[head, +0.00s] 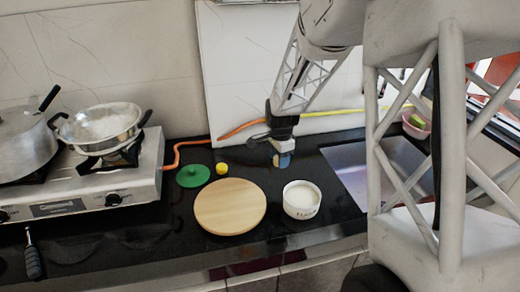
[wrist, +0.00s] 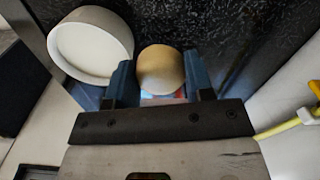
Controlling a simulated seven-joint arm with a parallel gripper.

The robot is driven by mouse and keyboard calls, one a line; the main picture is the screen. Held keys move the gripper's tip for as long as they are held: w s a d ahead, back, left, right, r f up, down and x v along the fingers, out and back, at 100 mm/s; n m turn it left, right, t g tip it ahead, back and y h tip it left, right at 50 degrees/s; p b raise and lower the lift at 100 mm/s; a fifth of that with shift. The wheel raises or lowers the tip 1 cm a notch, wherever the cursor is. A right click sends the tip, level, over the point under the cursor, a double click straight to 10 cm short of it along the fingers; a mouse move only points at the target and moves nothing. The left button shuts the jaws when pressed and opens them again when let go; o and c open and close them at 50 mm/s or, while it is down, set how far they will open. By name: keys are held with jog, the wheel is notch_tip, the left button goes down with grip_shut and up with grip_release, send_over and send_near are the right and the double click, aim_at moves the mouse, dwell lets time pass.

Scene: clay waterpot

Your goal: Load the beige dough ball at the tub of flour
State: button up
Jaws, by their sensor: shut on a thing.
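My gripper (head: 282,161) is shut on the beige dough ball (wrist: 161,69). In the wrist view the ball sits between the two blue fingers. In the head view the ball cannot be made out behind the fingers. The tub of flour (head: 301,199) is a white round tub with dark lettering and a white fill, standing on the black counter. My gripper is behind it and slightly to its left in the head view. In the wrist view the tub (wrist: 91,46) is at the upper left, beside the left finger.
A round wooden board (head: 230,206) lies left of the tub. A green lid-like disc (head: 193,175) and a small yellow object (head: 222,169) lie behind it. A stove (head: 85,181) with a wok (head: 103,125) and a pot stands left. A sink (head: 360,168) is on the right.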

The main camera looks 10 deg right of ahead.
send_near(301, 198)
jog(key=shift+d, duration=0.1)
jog(key=shift+f, duration=0.15)
dwell(0.4)
jog(key=shift+f, duration=2.85)
jog(key=shift+f, duration=0.65)
dwell(0.9)
jog(key=shift+r, duration=0.1)
jog(key=shift+r, duration=3.45)
jog(key=shift+w, duration=0.1)
